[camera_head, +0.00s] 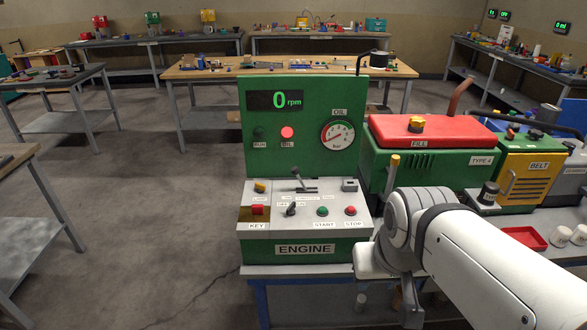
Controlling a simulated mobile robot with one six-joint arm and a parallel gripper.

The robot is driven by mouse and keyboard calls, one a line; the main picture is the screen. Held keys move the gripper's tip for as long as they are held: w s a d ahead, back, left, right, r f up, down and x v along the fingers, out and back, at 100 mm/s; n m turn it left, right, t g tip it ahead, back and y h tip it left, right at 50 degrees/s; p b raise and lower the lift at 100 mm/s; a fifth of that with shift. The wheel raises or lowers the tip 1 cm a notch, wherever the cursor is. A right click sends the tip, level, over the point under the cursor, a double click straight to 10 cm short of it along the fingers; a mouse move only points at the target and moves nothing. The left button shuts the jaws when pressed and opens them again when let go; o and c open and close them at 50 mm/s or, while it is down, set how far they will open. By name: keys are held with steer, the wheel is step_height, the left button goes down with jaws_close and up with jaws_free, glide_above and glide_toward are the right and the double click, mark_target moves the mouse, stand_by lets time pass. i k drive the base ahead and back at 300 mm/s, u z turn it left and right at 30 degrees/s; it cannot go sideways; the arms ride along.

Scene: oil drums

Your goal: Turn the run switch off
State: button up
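The green engine panel (305,250) stands on a blue-framed bench, with a grey sloped control top. A black rotary switch (291,209) sits left of the green START button (323,211); small lettering above it seems to read OFF and RUN. Its exact pointing direction is too small to tell. The display (275,100) reads 0 rpm. The RUN lamp (260,133) is dark and the OIL lamp (287,132) glows red.
A red STOP button (351,211), red KEY switch (258,210), yellow switch (260,188) and black lever (298,178) crowd the control top. The red-topped engine (430,132) stands to the right. A red tray (524,237) lies on the bench. The floor left is clear.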

mark_target(291, 212)
steer(key=i, duration=1.05)
steer(key=u, duration=0.05)
